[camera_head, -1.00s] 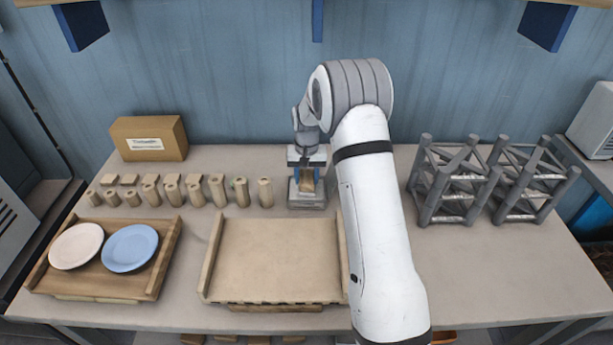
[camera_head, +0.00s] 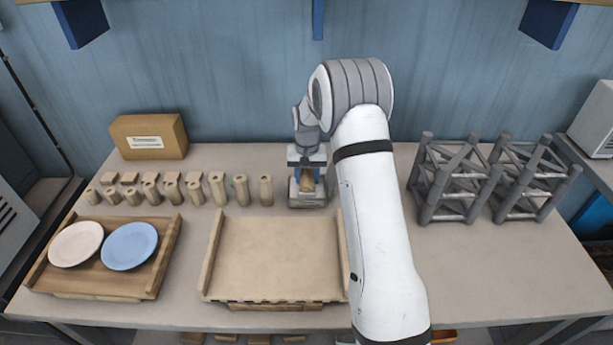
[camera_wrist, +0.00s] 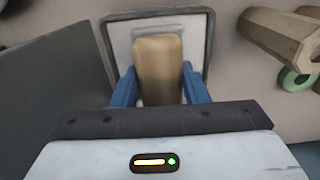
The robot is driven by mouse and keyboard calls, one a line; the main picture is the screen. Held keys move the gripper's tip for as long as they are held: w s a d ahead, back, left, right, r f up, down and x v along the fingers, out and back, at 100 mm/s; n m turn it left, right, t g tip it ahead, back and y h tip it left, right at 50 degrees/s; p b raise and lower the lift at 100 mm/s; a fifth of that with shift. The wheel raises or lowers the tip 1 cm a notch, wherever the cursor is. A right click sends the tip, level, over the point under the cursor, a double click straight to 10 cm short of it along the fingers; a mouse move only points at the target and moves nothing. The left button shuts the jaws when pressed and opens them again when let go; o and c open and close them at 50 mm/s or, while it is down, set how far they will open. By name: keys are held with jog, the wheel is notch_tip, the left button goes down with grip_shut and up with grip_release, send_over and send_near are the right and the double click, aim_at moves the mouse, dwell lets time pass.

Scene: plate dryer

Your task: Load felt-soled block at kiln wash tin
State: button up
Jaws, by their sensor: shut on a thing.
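A tan wooden block (camera_wrist: 158,68) is between the two blue fingers of my gripper (camera_wrist: 158,85) in the wrist view. The gripper is shut on it. The block is over a square grey tin (camera_wrist: 202,32) with a pale inside; whether it touches the bottom cannot be told. In the head view my gripper (camera_head: 307,172) points down at the tin (camera_head: 308,200) at the back middle of the table, with the block (camera_head: 307,186) just visible between the fingers. The block's sole is hidden.
Several wooden posts (camera_head: 217,189) stand in rows left of the tin. An empty wooden tray (camera_head: 275,258) lies in front. A tray (camera_head: 95,285) with a white plate (camera_head: 76,243) and a blue plate (camera_head: 129,246) is at left. Grey racks (camera_head: 455,180) stand at right; a cardboard box (camera_head: 150,132) at back left.

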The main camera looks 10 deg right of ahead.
aim_at(307, 175)
jog(key=shift+r, duration=0.1)
jog(key=shift+r+p, duration=1.75)
jog(key=shift+r, duration=1.7)
